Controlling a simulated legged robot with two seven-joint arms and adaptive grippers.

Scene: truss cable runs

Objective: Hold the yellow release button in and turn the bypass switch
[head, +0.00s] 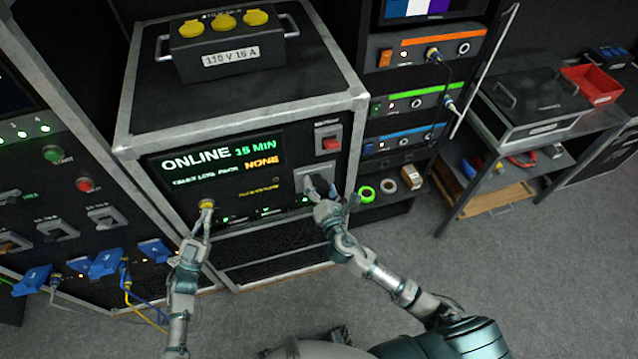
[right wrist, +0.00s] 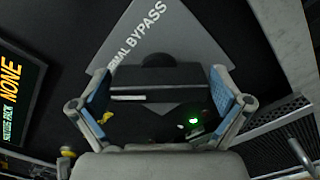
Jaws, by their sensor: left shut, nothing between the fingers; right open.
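The yellow release button (head: 207,204) sits low on the black front panel, under the lit ONLINE screen. My left gripper (head: 206,214) is shut with its tips at the button from below; I cannot tell how far in the button is. The bypass switch (head: 319,183) is a dark handle on a light grey plate at the panel's lower right. My right gripper (head: 325,192) is at it. In the right wrist view, my open right gripper (right wrist: 158,100) has a blue-padded finger at either side of the black switch handle (right wrist: 155,96), which lies nearly level.
A red switch (head: 331,143) is above the bypass plate. The case (head: 215,130) has a metal-edged frame and carries a black 110 V box (head: 228,55). A shelf with tape rolls (head: 388,186) is close right of my right gripper. Grey floor is open at the lower right.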

